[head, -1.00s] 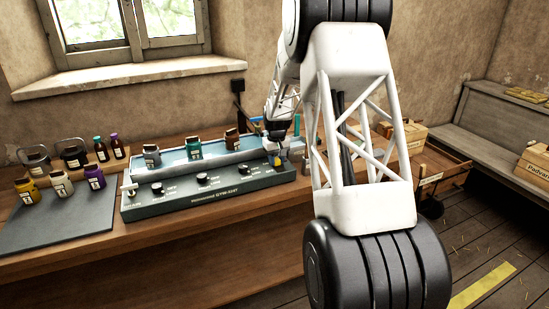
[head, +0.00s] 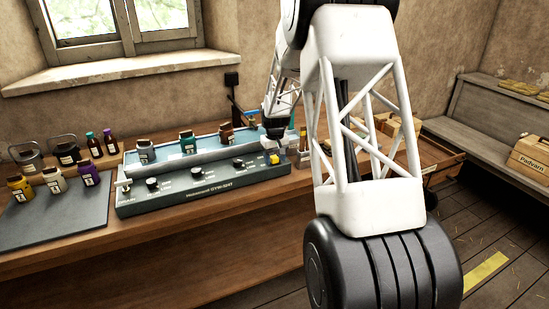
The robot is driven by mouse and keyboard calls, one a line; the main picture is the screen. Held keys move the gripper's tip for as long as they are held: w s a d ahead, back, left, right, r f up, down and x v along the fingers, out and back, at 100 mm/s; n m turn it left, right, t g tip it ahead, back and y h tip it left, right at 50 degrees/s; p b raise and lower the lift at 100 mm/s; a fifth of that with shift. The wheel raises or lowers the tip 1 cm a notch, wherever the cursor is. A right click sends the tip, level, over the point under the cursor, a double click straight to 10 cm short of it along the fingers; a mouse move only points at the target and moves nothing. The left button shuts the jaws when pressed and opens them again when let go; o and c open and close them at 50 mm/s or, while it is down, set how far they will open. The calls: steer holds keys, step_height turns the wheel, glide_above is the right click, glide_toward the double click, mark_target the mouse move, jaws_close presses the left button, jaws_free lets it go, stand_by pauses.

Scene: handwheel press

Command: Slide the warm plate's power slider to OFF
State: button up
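The warm plate (head: 205,189) is a long dark grey-green unit on the wooden bench, with a pale blue top tray and several black knobs on its sloped front. A small yellow block (head: 273,159) shows at the front's right end and looks like the power slider; its labels are too small to read. My gripper (head: 277,139) is small and dark, pointing down just above and behind the yellow block. I cannot tell whether it touches the block, or whether its fingers are open, as they are tiny and partly hidden.
Jars (head: 187,142) stand along the plate's top tray. More jars and bottles stand around a dark mat (head: 55,215) at left. A small lever (head: 124,186) is on the plate's left end. Wooden crates (head: 535,154) and a grey bench lie at right.

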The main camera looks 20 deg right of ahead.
mark_target(274, 158)
steer(key=shift+r, duration=3.9)
steer(key=shift+s+a+r, duration=0.2)
steer(key=shift+r, duration=0.1)
steer(key=s+a+r, duration=0.4)
steer(key=s+a, duration=0.1)
steer(key=s, duration=0.3)
steer(key=s+a+r+t, duration=0.1)
steer(key=s+a+r, duration=0.35)
steer(key=s, duration=0.35)
steer(key=s+a+r, duration=0.4)
steer(key=s+r, duration=0.1)
steer(key=s, duration=0.3)
steer(key=s+a+f, duration=0.1)
steer(key=s+a, duration=0.3)
steer(key=s, duration=0.9)
steer(key=s+a+f+t, duration=0.1)
steer(key=s+a, duration=0.3)
steer(key=s, duration=0.9)
steer(key=shift+s+t, duration=0.3)
